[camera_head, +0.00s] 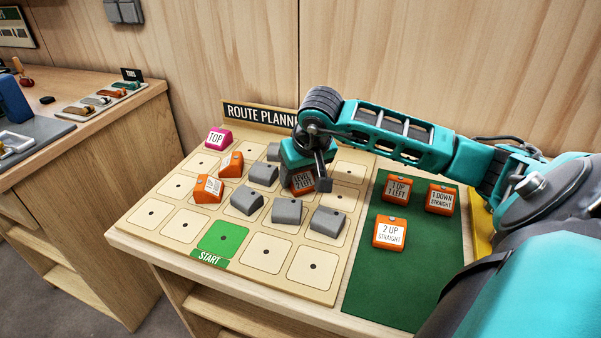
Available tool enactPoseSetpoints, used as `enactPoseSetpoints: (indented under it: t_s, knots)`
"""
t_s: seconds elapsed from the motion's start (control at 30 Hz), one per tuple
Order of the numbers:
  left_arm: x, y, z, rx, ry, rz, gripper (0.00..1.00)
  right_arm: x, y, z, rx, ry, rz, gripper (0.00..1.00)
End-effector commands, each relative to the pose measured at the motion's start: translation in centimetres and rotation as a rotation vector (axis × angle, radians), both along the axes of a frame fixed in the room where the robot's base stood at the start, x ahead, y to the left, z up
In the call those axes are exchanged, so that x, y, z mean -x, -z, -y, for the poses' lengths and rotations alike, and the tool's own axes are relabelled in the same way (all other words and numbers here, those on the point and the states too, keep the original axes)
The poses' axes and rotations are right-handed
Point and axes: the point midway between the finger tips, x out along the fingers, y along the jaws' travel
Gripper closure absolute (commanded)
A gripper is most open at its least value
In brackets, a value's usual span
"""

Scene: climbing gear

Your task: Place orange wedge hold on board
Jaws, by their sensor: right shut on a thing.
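The route planner board (150,216) is a pale wooden grid with a green START cell. My right gripper (308,184) is shut on an orange wedge hold (303,181) whose label reads "LEVEL 2 LEFT" as far as I can make out. It is over the board's middle right; I cannot tell if the hold touches the board. Two orange holds (208,189) sit on the board's left part. Three more orange holds, "1 UP 1 LEFT" (397,190), "1 DOWN STRAIGHT" (440,200) and "2 UP STRAIGHT" (389,233), lie on the green mat (400,275). My left gripper is out of view.
Several grey wedges (287,211) sit on the board around my right gripper. A pink TOP hold (217,138) is at the back left. A side bench (100,130) with tools stands at left.

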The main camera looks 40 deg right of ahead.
Motion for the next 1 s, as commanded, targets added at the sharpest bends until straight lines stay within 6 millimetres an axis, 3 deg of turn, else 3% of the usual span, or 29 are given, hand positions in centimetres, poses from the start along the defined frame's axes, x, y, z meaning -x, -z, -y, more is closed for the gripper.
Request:
enactPoseSetpoints:
  t_s: [0.1,0.13,0.37,0.73,1.0]
  knots:
    - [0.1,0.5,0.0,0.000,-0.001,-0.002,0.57,0.0,0.4,0.0,0.000,0.000,0.001,0.70]
    - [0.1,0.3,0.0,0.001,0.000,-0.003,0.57,0.0,0.2,0.0,0.000,0.000,0.001,0.36]
    - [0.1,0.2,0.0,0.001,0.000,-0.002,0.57,0.0,0.2,0.0,0.000,0.000,0.000,0.15]
    - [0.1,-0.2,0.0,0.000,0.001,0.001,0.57,0.1,-0.4,0.0,0.000,0.000,0.000,0.13]
    - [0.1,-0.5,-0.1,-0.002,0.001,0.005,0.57,2.0,-5.4,-0.5,0.004,0.000,0.004,0.13]
